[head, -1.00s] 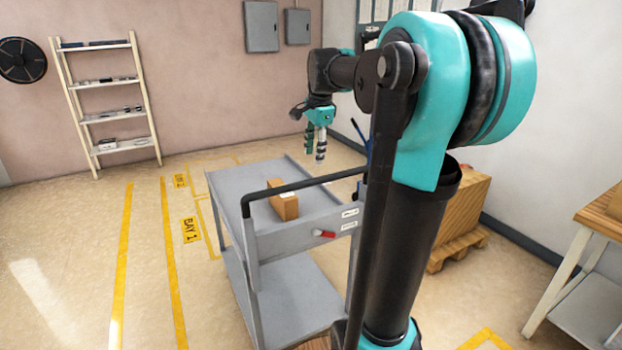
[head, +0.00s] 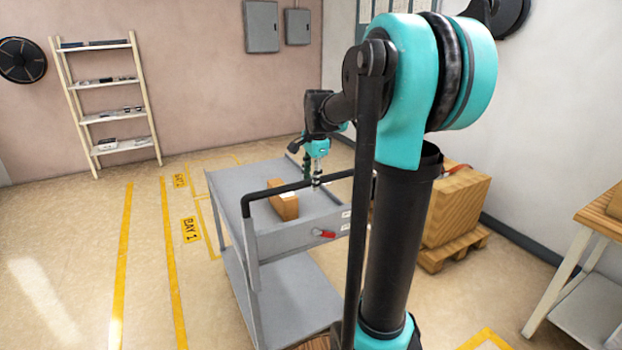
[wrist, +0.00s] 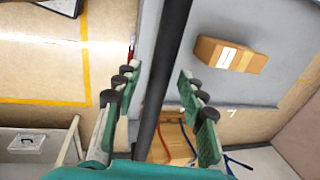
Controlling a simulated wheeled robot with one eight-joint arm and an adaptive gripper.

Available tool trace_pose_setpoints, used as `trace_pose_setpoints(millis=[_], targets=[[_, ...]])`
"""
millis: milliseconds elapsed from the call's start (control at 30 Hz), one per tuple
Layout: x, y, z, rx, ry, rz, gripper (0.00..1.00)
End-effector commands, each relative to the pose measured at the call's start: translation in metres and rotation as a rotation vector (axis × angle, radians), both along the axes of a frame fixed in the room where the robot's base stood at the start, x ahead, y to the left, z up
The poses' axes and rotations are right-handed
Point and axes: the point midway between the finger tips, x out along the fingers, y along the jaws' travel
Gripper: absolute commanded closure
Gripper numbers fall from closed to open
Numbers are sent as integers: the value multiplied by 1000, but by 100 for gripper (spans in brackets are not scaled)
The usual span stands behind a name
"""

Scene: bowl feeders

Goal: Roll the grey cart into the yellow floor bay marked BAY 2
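The grey cart (head: 232,181) stands in the middle of the head view, with two shelves and a black push handle (head: 262,194) along its near side. My gripper (head: 316,180) is at the handle, lower than the arm's elbow. In the wrist view my gripper (wrist: 155,108) is open, with the black handle bar (wrist: 168,70) running between its fingers; a gap shows on both sides. The floor sign for BAY 1 (head: 191,230) is readable; a second yellow sign (head: 180,181) lies behind it, partly legible, beside yellow lines left of the cart.
A small cardboard box (head: 284,206) rides on the cart's top shelf. A red lever (head: 322,234) is on its near panel. A wooden crate on a pallet (head: 455,247) and a workbench (head: 590,225) stand at right. A shelf rack (head: 108,112) leans at the back wall. Floor at left is clear.

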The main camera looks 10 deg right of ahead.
Motion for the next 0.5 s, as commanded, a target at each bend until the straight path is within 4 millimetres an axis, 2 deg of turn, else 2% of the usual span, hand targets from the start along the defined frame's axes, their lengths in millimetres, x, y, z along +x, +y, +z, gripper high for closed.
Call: trace_pose_setpoints(millis=[33, 300, 500], targets=[[0, 0, 0, 0, 0, 0, 68], [0, 0, 0, 0, 0, 0, 100], [0, 0, 0, 0, 0, 0, 100]])
